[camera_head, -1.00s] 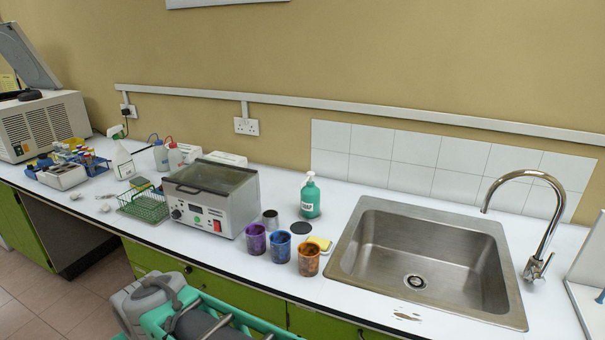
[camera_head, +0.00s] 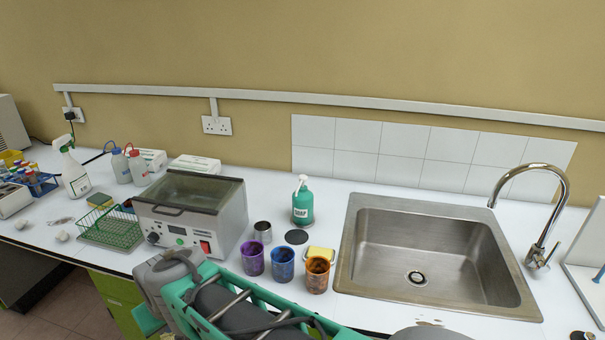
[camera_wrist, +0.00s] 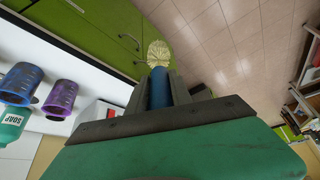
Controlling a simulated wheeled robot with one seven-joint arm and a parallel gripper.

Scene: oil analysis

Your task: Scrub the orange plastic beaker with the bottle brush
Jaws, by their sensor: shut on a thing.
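The orange beaker (camera_head: 317,275) stands upright on the white worktop in the head view, at the right end of a row of stained beakers, left of the sink. Its inside and wall show dark stains. It does not show in the wrist view. The bottle brush has a pale, bushy head (camera_wrist: 158,52) and a blue handle (camera_wrist: 159,88). My gripper (camera_wrist: 159,97) is shut on the handle, with the bristles pointing away from the fingers. The brush is apart from the beakers, out over the floor and green cupboard fronts. The head view hides the gripper and brush.
A purple beaker (camera_head: 252,258) and a blue beaker (camera_head: 283,264) stand left of the orange one. Behind are a yellow sponge (camera_head: 321,253), a metal cup (camera_head: 262,232) and a green soap bottle (camera_head: 302,203). The sink (camera_head: 365,285) is empty. A water bath (camera_head: 190,210) stands left.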

